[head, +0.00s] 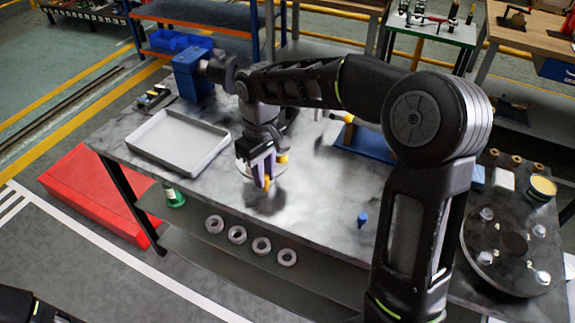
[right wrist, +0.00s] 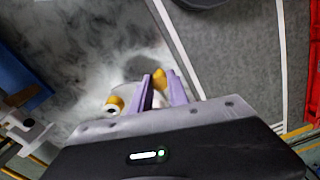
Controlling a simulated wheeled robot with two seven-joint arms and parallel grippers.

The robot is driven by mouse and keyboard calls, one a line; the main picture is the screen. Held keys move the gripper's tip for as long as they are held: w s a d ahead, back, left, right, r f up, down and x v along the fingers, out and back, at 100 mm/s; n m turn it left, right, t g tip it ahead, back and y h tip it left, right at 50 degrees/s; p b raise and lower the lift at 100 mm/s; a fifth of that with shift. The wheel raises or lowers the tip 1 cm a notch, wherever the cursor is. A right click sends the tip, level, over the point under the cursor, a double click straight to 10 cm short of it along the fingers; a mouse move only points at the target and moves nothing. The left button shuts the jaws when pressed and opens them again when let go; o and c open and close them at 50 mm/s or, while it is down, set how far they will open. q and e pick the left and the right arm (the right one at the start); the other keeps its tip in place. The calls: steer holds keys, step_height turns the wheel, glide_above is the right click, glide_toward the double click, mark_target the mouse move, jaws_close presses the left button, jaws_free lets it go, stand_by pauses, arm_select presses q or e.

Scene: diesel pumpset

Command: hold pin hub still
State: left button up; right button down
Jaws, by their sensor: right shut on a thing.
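The pin hub (head: 279,171) is a pale round piece with yellow pins, low on the metal bench top in the head view, partly hidden by my right gripper. My right gripper (head: 262,177) points down over it, its purple fingers shut on one yellow pin of the hub. In the right wrist view the fingers (right wrist: 162,84) close around that yellow pin (right wrist: 160,77). A second yellow pin (right wrist: 115,104) with a dark hole in its end stands apart to the left. Most of the hub's body is hidden there. My left gripper is not in view.
A grey tray (head: 178,142) lies left on the bench, with a blue vise-like block (head: 193,75) behind it. A blue peg (head: 362,219) stands on the bench at right. A large flanged disc (head: 512,245) is far right. Several rings (head: 238,234) rest on the lower shelf.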

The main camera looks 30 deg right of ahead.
steer(key=w+a+f+m, duration=0.3)
steer(key=a, duration=0.1)
steer(key=shift+f+m, duration=0.25)
steer(key=shift+m, duration=0.05)
